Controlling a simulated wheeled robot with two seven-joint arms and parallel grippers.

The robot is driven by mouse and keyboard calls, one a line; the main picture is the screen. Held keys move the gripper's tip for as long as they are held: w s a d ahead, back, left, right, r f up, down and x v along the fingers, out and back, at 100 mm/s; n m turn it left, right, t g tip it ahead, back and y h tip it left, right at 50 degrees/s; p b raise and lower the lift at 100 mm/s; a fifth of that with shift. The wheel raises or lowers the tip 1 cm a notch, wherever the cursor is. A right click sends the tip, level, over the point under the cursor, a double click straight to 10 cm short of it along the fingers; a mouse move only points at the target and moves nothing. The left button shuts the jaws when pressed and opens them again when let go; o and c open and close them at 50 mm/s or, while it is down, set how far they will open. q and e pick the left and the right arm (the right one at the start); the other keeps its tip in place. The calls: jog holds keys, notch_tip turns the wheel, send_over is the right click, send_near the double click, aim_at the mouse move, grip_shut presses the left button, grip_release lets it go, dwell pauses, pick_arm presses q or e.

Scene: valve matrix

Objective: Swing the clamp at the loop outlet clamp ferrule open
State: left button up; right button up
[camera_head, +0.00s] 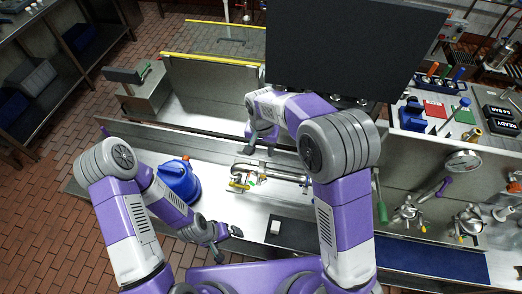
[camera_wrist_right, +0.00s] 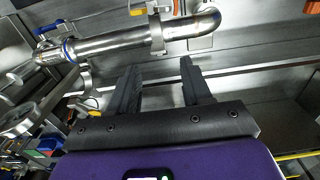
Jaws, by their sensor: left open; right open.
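A steel pipe loop (camera_head: 272,174) runs over the bench in the middle of the head view; in the right wrist view its tube (camera_wrist_right: 112,42) crosses the upper part to an elbow. A ferrule joint with a clamp-like fitting (camera_wrist_right: 48,54) and a blue ring shows at the tube's left end; I cannot tell whether the clamp is shut or which end is the outlet. My right gripper (camera_head: 262,143) is open and empty just behind the loop; its two fingers (camera_wrist_right: 160,85) point toward the tube. My left gripper (camera_head: 226,238) is open and empty over the bench's front, apart from the loop.
A blue jug (camera_head: 180,181) stands left of the loop, close to my left arm. A dark screen (camera_head: 350,48) blocks the upper middle. Several valves (camera_head: 408,213) and a gauge (camera_head: 463,161) sit at the right. A small white block (camera_head: 275,227) lies on a dark strip in front.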

aim_at(262, 160)
jog(key=f, duration=0.6)
jog(key=shift+s+f, duration=0.25)
grip_shut()
